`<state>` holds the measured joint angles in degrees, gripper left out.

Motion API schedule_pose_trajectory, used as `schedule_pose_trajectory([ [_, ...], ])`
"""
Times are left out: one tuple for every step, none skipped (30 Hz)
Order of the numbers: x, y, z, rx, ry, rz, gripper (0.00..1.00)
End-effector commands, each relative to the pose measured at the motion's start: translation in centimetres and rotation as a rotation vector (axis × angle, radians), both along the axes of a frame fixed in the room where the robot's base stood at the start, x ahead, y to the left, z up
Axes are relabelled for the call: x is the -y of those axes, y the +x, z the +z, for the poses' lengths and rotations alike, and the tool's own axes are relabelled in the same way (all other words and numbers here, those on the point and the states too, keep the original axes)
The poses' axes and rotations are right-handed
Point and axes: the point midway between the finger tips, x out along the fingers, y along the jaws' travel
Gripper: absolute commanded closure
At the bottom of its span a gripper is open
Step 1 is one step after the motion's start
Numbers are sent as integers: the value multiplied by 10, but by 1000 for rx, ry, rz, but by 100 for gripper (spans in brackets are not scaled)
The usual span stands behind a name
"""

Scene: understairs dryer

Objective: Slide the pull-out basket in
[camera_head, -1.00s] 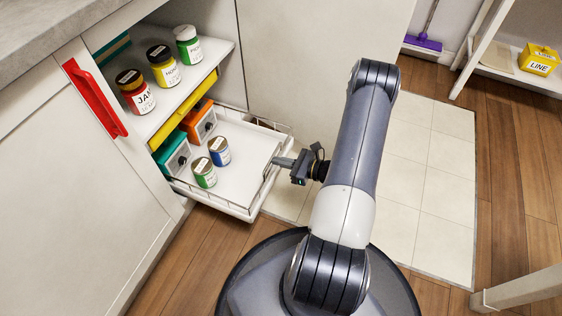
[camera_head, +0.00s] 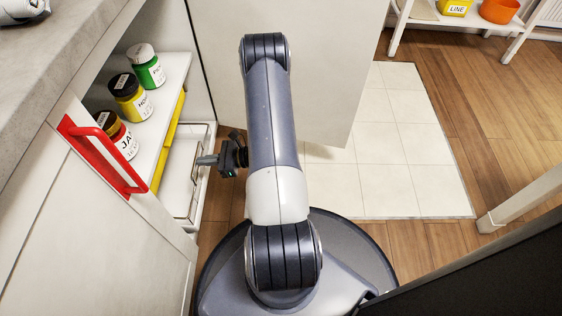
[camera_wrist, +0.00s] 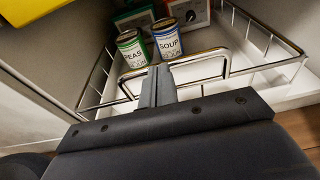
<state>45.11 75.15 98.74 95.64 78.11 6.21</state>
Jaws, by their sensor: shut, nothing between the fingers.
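The pull-out basket (camera_head: 180,181) is a white tray with a wire rim, low in the cabinet at the left, partly sticking out. In the wrist view its wire rim (camera_wrist: 284,42) and raised front handle bar (camera_wrist: 200,57) show. A green-labelled peas can (camera_wrist: 132,48) and a blue-labelled soup can (camera_wrist: 168,40) stand inside, behind the bar. My gripper (camera_head: 202,160) points left at the basket's front. In the wrist view its fingers (camera_wrist: 156,78) are closed together, empty, at the handle bar. I cannot tell whether they touch it.
Jars, including a yellow one (camera_head: 130,98), stand on the shelf above the basket. A red handle (camera_head: 104,152) juts from the cabinet front at the left. A large pale panel (camera_head: 325,60) stands behind my arm. The tiled floor (camera_head: 390,150) to the right is clear.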

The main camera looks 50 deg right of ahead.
Motion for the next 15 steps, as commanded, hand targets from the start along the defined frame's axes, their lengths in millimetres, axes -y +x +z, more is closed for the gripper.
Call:
schedule_pose_trajectory([
  [-5, 5, -1, 1, -1, 3, 100],
  [-7, 8, -1, 1, -1, 3, 100],
  [-10, 12, -1, 1, -1, 3, 100],
  [-11, 14, 0, 1, -1, 2, 100],
  [-13, 16, 0, 1, -1, 2, 100],
  [-15, 19, 0, 1, -1, 2, 100],
  [-17, 21, 0, 0, -1, 1, 100],
  [-18, 23, 0, 0, -1, 1, 100],
  [-19, 24, 0, 0, -1, 0, 100],
  [-20, 25, 0, -1, -1, 0, 100],
  [-20, 26, 0, -1, -1, 0, 100],
  [-21, 27, 0, -1, -1, 0, 100],
  [-22, 28, 0, 0, 0, 0, 100],
  [-22, 29, 0, 1, -1, 0, 100],
  [-22, 29, 0, 1, -1, 0, 100],
])
